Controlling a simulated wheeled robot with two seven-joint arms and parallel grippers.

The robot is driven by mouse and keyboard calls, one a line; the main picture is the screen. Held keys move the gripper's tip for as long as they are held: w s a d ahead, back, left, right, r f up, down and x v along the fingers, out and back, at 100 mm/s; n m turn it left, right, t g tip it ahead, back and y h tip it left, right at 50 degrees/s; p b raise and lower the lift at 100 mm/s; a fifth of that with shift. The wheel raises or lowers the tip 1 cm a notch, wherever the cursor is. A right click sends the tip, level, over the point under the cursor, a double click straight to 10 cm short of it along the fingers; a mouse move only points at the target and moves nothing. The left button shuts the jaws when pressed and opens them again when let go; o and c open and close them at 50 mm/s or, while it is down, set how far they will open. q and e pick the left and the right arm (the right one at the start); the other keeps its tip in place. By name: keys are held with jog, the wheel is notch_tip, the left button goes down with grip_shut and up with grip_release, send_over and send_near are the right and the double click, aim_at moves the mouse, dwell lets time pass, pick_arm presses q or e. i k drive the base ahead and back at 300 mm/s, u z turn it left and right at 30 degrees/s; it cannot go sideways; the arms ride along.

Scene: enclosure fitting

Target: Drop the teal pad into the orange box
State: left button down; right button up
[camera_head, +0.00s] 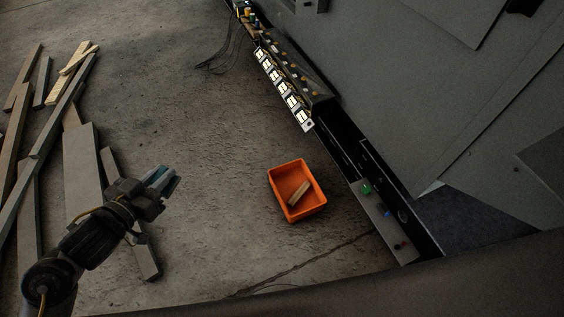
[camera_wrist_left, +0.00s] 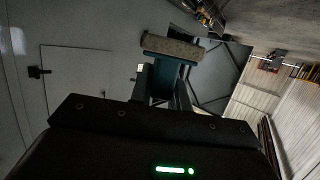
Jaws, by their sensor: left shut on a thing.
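The teal pad (camera_head: 172,185) is held in my left gripper (camera_head: 160,179), which is shut on it above the floor, left of the orange box. In the left wrist view the teal pad (camera_wrist_left: 172,47) sticks out beyond the fingers, with a rough grey-brown layer at its far end. The orange box (camera_head: 288,181) stands open on the concrete floor, well apart from the gripper, near the middle of the head view. A small tan block lies inside it (camera_head: 299,193). My right gripper is not in view.
Wooden planks (camera_head: 84,180) lie on the floor at the left, partly under my left arm. A dark enclosure with a row of terminals (camera_head: 283,88) runs along the right. A grey panel with coloured buttons (camera_head: 385,222) sits right of the box. Floor between gripper and box is clear.

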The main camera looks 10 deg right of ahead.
aim_at(284, 181)
jog(key=z, duration=0.5)
jog(key=i, duration=0.7)
jog(key=z, duration=0.65)
